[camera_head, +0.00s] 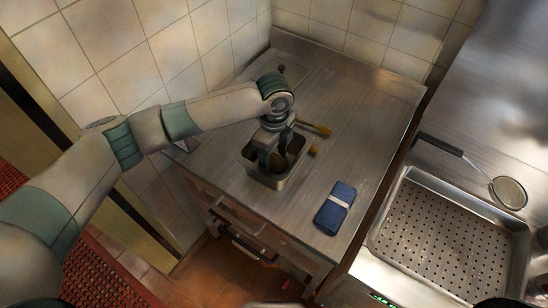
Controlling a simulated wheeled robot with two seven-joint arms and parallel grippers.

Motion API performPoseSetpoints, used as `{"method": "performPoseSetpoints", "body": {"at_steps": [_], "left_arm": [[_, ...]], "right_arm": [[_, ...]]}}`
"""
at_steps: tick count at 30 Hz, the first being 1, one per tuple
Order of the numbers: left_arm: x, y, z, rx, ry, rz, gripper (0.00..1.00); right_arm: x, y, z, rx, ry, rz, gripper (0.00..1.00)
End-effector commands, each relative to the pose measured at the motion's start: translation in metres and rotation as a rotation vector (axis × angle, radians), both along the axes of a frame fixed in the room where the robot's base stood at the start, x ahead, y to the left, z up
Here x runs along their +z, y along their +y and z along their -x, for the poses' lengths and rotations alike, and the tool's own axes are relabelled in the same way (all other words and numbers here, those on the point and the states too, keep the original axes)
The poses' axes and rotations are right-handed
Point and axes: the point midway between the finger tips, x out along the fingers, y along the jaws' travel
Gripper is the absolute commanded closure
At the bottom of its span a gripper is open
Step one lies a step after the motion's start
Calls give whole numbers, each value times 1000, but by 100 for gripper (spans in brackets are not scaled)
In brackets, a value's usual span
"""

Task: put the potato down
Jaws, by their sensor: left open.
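My left gripper (273,158) points down into a small steel pan (266,182) on the steel counter, and its jaws are open. Brownish shapes show inside the pan around the fingers, partly hidden by the gripper. I cannot tell for certain which of them is the potato, or whether a finger touches it. A small brown piece (313,152) lies at the pan's right side. My right gripper is not in view.
A brown-handled tool (314,128) lies behind the pan. A folded blue cloth (335,208) with a pale band lies to the right, near the front edge. At far right are a perforated steel basin (445,237) and a long-handled strainer (508,192). The counter's back right is clear.

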Motion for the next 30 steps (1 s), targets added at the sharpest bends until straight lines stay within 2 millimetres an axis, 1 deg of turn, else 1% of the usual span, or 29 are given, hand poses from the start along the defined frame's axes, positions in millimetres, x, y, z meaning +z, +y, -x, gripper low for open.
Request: {"method": "performPoseSetpoints", "body": {"at_steps": [5,8,15,21,25,30], "left_arm": [[16,0,-1,-1,-3,2,40],[31,0,-1,-1,-3,2,40],[75,-1,-2,-1,-4,1,40],[103,-1,-1,0,-2,1,40],[113,-1,-1,0,1,1,40],[117,-1,-1,1,1,1,40]], "right_arm": [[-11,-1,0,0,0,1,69],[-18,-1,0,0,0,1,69],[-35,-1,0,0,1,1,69],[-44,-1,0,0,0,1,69],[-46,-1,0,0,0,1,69],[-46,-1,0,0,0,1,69]]}}
